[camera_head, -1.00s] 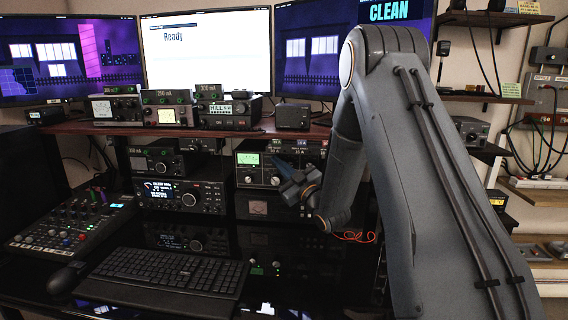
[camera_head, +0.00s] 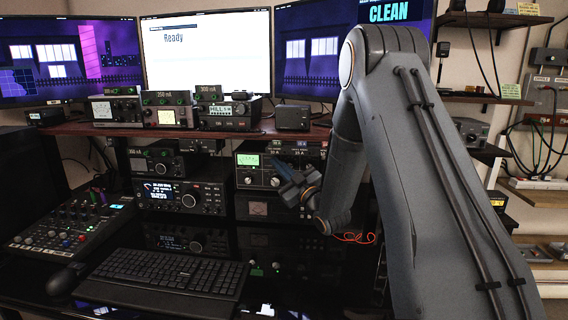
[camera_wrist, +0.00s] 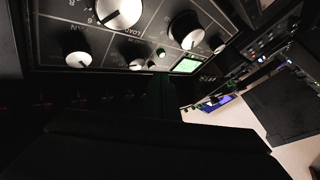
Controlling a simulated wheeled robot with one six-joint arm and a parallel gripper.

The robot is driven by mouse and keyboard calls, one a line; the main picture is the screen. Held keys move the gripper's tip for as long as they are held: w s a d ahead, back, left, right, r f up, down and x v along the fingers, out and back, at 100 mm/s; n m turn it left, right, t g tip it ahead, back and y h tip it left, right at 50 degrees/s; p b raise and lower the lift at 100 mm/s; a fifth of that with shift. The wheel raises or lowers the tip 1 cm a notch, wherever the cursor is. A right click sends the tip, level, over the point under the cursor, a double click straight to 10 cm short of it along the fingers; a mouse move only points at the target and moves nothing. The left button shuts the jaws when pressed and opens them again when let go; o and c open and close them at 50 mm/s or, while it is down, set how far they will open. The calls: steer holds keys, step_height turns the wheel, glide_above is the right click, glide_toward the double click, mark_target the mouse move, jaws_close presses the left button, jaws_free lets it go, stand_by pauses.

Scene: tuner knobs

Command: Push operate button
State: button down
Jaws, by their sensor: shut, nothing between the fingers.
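The tuner unit (camera_head: 248,181) with a green-lit display (camera_head: 248,160) stands under the shelf, partly hidden by my gripper. In the wrist view its dark panel (camera_wrist: 150,38) appears tilted, with white-capped knobs (camera_wrist: 187,30), a lit display (camera_wrist: 187,65) and small round controls (camera_wrist: 161,52) between the knobs. I cannot tell which control is the operate button. My gripper (camera_head: 281,172) is shut and empty in front of the right part of the tuner. In the wrist view its dark fingers (camera_wrist: 163,98) point toward the panel's lower edge. I cannot tell whether they touch it.
A radio (camera_head: 181,196) stands left of the tuner. A keyboard (camera_head: 165,272) and a mixer (camera_head: 70,228) lie on the glossy desk. A wooden shelf (camera_head: 95,128) with small meters overhangs the tuner. An orange cable (camera_head: 356,238) lies near my wrist.

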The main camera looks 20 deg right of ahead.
steer(key=shift+s+a, duration=0.1)
steer(key=shift+s, duration=0.2)
steer(key=shift+s+a+p, duration=0.2)
steer(key=shift+s+a, duration=0.15)
steer(key=shift+s, duration=0.55)
steer(key=shift+s+a+p, duration=0.25)
steer(key=shift+s+a, duration=0.15)
steer(key=shift+s, duration=0.45)
steer(key=shift+s+a+p, duration=0.2)
steer(key=shift+s+a, duration=0.15)
steer(key=shift+s, duration=0.55)
steer(key=shift+f, duration=0.1)
steer(key=s+d+f+m+g+h+p, duration=0.1)
steer(key=s+d+f+m+g+h, duration=0.1)
steer(key=s+f+m+g+h, duration=0.75)
steer(key=s+a+f+g+y, duration=0.2)
steer(key=s+g, duration=0.8)
steer(key=s, duration=1.8)
steer(key=shift+a+p, duration=0.15)
steer(key=shift+p, duration=0.25)
steer(key=shift+s+g, duration=0.1)
steer(key=shift+g, duration=0.15)
